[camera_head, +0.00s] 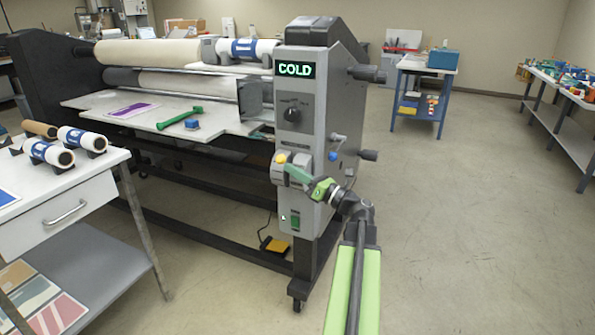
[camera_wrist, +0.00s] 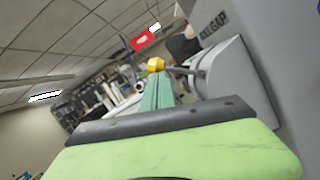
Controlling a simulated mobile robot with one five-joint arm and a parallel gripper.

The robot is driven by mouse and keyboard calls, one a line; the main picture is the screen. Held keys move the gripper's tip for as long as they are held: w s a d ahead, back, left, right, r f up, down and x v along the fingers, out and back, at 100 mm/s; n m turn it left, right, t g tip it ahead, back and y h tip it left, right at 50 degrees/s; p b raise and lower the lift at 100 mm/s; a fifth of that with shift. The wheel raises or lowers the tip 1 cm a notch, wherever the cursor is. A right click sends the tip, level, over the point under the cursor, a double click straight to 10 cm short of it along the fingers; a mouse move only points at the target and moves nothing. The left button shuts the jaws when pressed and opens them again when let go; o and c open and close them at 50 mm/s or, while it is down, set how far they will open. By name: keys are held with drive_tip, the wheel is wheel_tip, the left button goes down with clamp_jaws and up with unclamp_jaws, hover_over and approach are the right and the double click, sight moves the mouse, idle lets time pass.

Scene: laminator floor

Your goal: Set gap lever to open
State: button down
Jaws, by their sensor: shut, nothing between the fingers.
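The gap lever's yellow knob (camera_head: 281,158) shows at the front of the laminator's grey end cabinet, on a light grey housing (camera_head: 300,158). In the wrist view the yellow knob (camera_wrist: 155,64) sits on a thin metal rod that runs right to the housing beside lettering that seems to read ROLL GAP. My gripper (camera_head: 290,169) is shut and empty, with its green fingers pointing at the knob. In the wrist view my fingertips (camera_wrist: 157,76) are just below the knob and partly overlap it; I cannot tell whether they touch. The lever's base is partly hidden in the head view.
The cabinet has a COLD display (camera_head: 295,69), a black dial (camera_head: 291,114) and a blue-knobbed handle (camera_head: 338,138). A green tool (camera_head: 180,118) lies on the feed table. A white side table (camera_head: 60,195) stands at left. A yellow pedal (camera_head: 277,245) lies below. Floor at right is open.

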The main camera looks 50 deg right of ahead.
drive_tip(key=shift+w+a, duration=0.15)
drive_tip(key=shift+a, duration=0.05)
drive_tip(key=shift+a+f, duration=0.1)
drive_tip(key=a+f+b+v, duration=0.1)
drive_tip(key=b+v, duration=0.5)
drive_tip(key=v, duration=0.7)
drive_tip(key=shift+w+f, duration=0.25)
drive_tip(key=shift+f, duration=0.4)
drive_tip(key=shift+a, duration=0.15)
